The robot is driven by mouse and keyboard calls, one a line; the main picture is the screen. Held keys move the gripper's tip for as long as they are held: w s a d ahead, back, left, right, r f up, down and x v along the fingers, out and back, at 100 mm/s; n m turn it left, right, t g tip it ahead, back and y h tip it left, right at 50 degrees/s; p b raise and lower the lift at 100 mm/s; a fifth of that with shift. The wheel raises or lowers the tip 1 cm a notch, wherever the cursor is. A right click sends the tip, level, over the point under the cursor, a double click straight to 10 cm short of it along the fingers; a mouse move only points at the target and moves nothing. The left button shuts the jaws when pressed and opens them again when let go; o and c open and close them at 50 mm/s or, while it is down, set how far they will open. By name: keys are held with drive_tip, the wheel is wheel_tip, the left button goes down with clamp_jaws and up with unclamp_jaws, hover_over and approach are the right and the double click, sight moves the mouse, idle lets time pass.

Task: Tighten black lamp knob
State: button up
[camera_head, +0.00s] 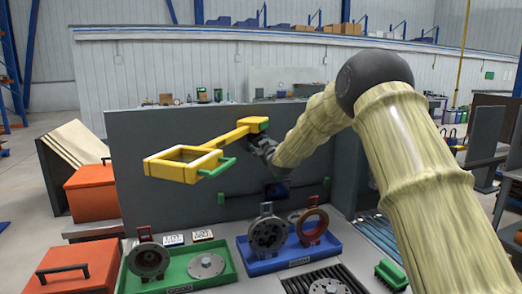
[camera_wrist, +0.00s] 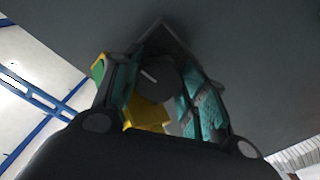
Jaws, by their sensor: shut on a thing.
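The yellow lamp (camera_head: 230,137) stands out from the grey panel, with a rectangular frame head (camera_head: 165,178) at its left end and a green handle (camera_head: 218,168). My gripper (camera_head: 261,146) is at the right end of the lamp arm, just below its green end piece. In the wrist view, the teal-lined fingers of my gripper (camera_wrist: 155,80) are shut on a dark rounded knob (camera_wrist: 154,90). Part of the yellow lamp (camera_wrist: 146,113) shows behind the fingers. In the head view the knob is hidden by my gripper, and its turn position cannot be told.
The grey panel (camera_head: 150,130) stands behind the lamp. Below are a green tray (camera_head: 222,274) and a blue tray (camera_head: 326,253) with round metal parts. Orange boxes (camera_head: 92,190) stand at the left. The space below the lamp head is clear down to the trays.

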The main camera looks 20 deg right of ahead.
drive_tip(key=shift+r+m+b, duration=0.2)
drive_tip(key=shift+m+b, duration=9)
drive_tip(key=shift+m, duration=7.6)
drive_tip(key=o, duration=1.1)
drive_tip(key=shift+c, duration=0.2)
